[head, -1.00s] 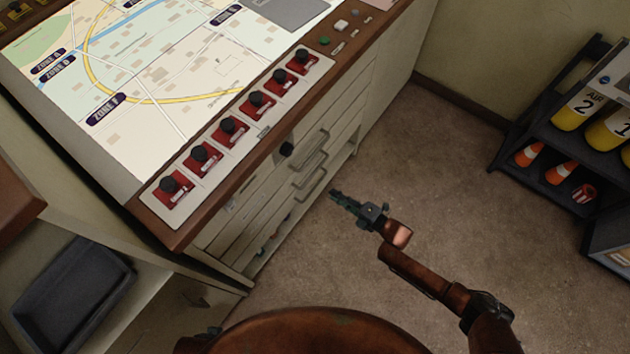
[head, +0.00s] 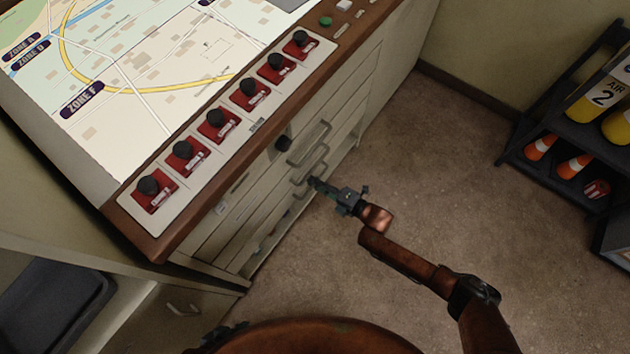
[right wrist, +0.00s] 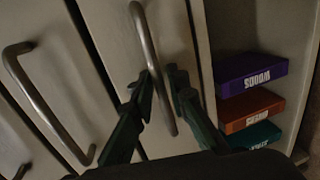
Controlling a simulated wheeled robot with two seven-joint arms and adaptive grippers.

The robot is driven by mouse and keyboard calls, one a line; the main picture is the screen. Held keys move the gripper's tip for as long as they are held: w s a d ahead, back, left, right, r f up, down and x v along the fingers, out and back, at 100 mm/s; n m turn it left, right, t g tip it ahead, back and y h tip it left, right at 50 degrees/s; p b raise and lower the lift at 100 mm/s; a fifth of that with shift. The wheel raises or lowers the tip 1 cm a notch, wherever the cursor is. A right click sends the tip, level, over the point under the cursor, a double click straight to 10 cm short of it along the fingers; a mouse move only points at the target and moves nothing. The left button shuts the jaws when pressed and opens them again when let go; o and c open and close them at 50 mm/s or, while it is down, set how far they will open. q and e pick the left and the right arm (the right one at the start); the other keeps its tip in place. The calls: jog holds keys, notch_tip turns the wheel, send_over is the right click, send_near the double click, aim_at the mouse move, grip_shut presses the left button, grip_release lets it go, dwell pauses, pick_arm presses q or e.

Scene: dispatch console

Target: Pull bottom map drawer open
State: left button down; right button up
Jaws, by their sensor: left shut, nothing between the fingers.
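The bottom map drawer (right wrist: 178,30) is the lowest pale drawer front, beside an open shelf space in the right wrist view. It looks closed. Its curved metal bar handle (right wrist: 143,32) also shows in the head view (head: 304,177). My right gripper (right wrist: 162,75) has its two dark green fingers apart, one on each side of this handle. A gap shows, and I cannot tell if either finger touches the bar. In the head view my right gripper (head: 314,182) is at the handle. My left gripper (head: 226,336) is a small dark shape at the bottom edge, partly hidden.
Another drawer handle (right wrist: 40,100) is left of the held-around one. Purple, orange and teal boxes (right wrist: 252,72) lie in the open space below. The console top carries red switches (head: 218,124). The floor (head: 440,170) to the right is clear up to a dark rack (head: 560,180).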

grip_shut()
jog(key=shift+s+d, duration=0.1)
jog(key=shift+d, duration=0.05)
dwell(0.5)
